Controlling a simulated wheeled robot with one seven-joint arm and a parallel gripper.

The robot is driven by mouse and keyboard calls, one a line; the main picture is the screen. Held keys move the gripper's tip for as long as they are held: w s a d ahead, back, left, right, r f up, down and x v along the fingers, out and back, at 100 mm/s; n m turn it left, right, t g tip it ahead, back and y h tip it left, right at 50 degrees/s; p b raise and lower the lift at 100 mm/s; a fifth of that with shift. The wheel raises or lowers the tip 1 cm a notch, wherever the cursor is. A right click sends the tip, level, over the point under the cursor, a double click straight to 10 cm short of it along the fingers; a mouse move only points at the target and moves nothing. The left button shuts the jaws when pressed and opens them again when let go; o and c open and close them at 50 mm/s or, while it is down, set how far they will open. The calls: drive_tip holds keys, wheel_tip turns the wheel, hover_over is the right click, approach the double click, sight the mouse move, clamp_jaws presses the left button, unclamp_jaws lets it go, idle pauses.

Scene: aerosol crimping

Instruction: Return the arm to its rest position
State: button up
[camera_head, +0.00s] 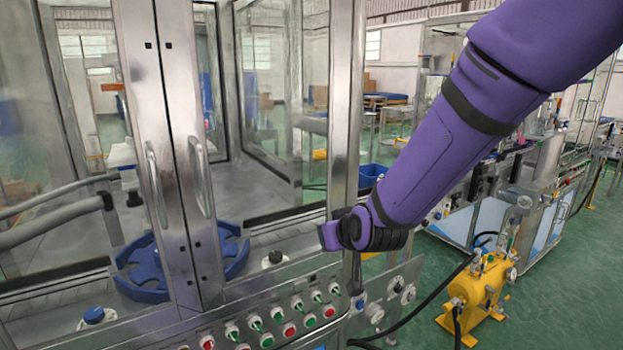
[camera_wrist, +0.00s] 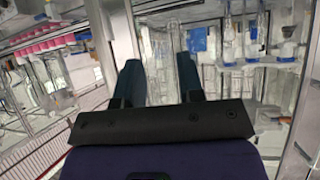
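My purple arm reaches down from the upper right of the head view, and its wrist end is in front of the machine's right front post. My gripper (camera_wrist: 157,68) shows in the wrist view with its two dark fingers spread apart. Nothing is clearly held between them; clear and metal shapes behind the gap look like background. In the head view the fingers are mostly hidden behind the wrist or too small to make out.
The glass-walled machine's double doors (camera_head: 175,170) are shut. Behind them is a blue star wheel (camera_head: 236,258). A panel of red and green buttons (camera_head: 290,328) lies below my wrist. A yellow pump unit (camera_head: 482,292) stands on the green floor (camera_head: 570,285) at right.

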drive_tip(key=s+d+r+m+g+h, duration=0.1)
drive_tip(key=s+d+r, duration=0.45)
drive_tip(key=d, duration=0.25)
drive_tip(key=s+d+r+m+g+h, duration=0.1)
drive_tip(key=s+d+r, duration=0.4)
drive_tip(key=d+r, duration=0.15)
drive_tip(key=s+d+r+m+g+h, duration=0.1)
drive_tip(key=s+d, duration=0.4)
drive_tip(key=s, duration=0.4)
drive_tip(key=s+d+r+m+g+h, duration=0.1)
drive_tip(key=s+d+g, duration=0.1)
drive_tip(key=s+d, duration=0.4)
drive_tip(key=s, duration=0.2)
drive_tip(key=shift+s+r, duration=0.4)
drive_tip(key=shift+w, duration=0.15)
